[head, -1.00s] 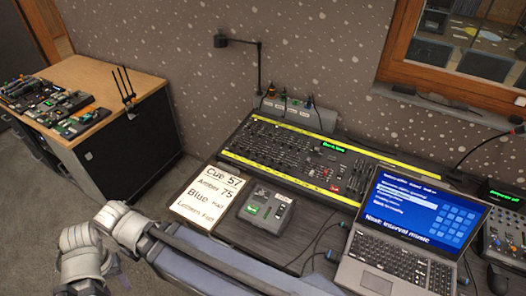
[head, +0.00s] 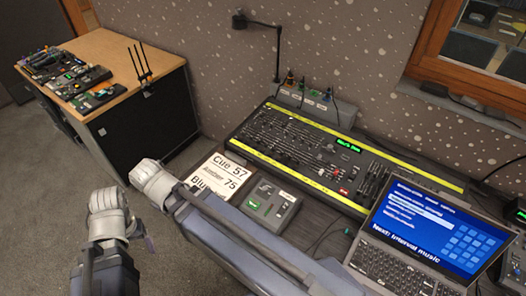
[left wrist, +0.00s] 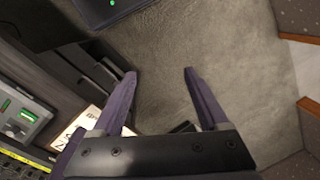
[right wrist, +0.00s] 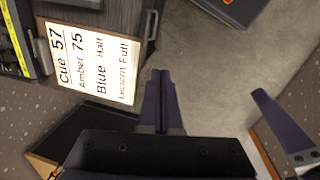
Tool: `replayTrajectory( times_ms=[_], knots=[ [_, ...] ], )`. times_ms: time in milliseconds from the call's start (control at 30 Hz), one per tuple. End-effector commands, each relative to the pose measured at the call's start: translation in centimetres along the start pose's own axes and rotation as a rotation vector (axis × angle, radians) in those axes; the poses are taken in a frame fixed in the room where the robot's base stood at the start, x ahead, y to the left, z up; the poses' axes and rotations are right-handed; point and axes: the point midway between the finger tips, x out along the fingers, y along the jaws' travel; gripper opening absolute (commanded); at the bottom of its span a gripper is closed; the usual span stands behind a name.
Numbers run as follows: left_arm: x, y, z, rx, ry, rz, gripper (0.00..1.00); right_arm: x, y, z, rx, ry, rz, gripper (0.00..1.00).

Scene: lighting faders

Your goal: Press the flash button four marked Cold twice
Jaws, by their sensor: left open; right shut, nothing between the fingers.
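The lighting console (head: 312,150) is a black desk with rows of faders, yellow strips along its edges and a small green display. The Cold marking and flash button four are too small to make out in the head view. Part of the console's yellow strip shows at the lower left of the left wrist view (left wrist: 24,160). My left gripper (left wrist: 159,74) is open and empty above the grey floor, apart from the console. My right gripper (right wrist: 161,78) is shut on nothing, over the floor beyond the card's edge. Neither gripper touches the console.
A white cue card (head: 222,172) lies left of a small grey box (head: 271,203) with a green display, in front of the console. An open laptop (head: 432,238) stands at the right. A wooden-topped side cabinet (head: 112,52) holds several devices. A lamp (head: 275,50) stands behind.

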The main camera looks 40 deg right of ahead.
Motion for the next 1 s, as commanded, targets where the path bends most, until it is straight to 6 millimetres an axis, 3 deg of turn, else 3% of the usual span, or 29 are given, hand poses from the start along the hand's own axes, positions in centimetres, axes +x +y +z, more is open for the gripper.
replayTrajectory(
  times_ms=[100,233,400,500,600,733,833,1000],
  knots=[
    [2.1,0.2,-0.1,0.0,0.0,0.0,0.92,2.6,6.7,-2.1,-0.081,0.038,0.11,0.0],
    [3.8,0.4,-0.2,0.0,0.0,0.0,1.0,4.6,15.3,-3.0,-0.216,0.044,0.267,0.0],
    [5.8,0.6,-0.3,0.0,0.0,0.0,1.0,6.2,26.2,-2.0,-0.406,-0.029,0.463,0.0],
    [6.7,0.7,-0.4,0.0,0.0,0.0,1.0,6.7,31.5,-0.7,-0.51,-0.098,0.553,0.0],
    [7.4,0.7,-0.4,0.0,0.0,0.0,1.0,7.0,35.6,0.6,-0.599,-0.167,0.618,0.0],
    [7.9,0.8,-0.5,0.0,0.0,0.0,1.0,7.0,39.1,2.0,-0.681,-0.238,0.668,0.0],
    [8.1,0.8,-0.5,0.0,0.0,0.0,1.0,7.0,40.4,2.6,-0.716,-0.269,0.686,0.0],
    [8.1,0.8,-0.5,0.0,0.0,0.0,1.0,6.9,40.9,2.9,-0.733,-0.283,0.694,0.0]
  ],
)
